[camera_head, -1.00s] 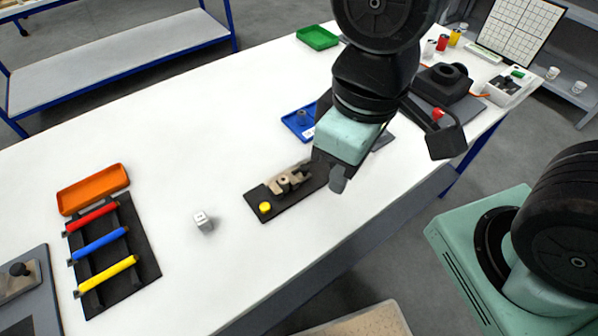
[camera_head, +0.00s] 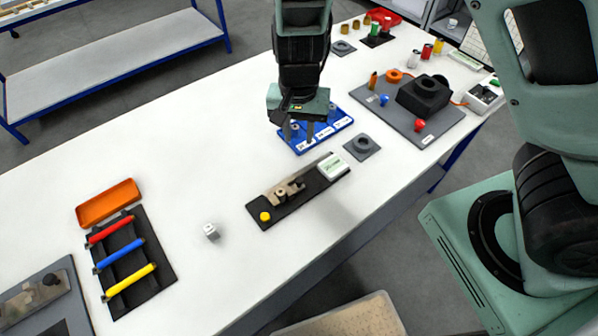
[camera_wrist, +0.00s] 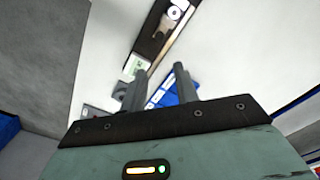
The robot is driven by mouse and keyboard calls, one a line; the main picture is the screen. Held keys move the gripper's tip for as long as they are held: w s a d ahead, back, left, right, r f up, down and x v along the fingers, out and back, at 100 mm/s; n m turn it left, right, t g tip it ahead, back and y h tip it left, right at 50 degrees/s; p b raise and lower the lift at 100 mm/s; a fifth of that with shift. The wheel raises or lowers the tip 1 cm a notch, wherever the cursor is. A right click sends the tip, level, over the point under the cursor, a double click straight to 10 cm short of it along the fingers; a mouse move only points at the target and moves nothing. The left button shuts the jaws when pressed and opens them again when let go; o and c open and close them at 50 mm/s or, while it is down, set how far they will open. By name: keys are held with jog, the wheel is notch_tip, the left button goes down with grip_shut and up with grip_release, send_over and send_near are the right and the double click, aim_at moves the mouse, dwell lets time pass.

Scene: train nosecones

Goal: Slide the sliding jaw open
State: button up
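In the wrist view the dark plate (camera_wrist: 146,46) shows at the top, partly cut off. My gripper (camera_head: 298,141) hangs over the blue tray, behind and apart from the fixture. In the wrist view its two fingers (camera_wrist: 166,84) are spread with nothing between them.
A blue tray (camera_head: 340,123) lies below my gripper. A grey ring block (camera_head: 363,146) sits beside the fixture. A grey board (camera_head: 436,131) with a black block is at right.

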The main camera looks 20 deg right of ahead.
aim_at(299, 180)
notch_tip(299, 180, down, 17)
jog(key=shift+r+b, duration=0.15)
jog(key=shift+b, duration=0.65)
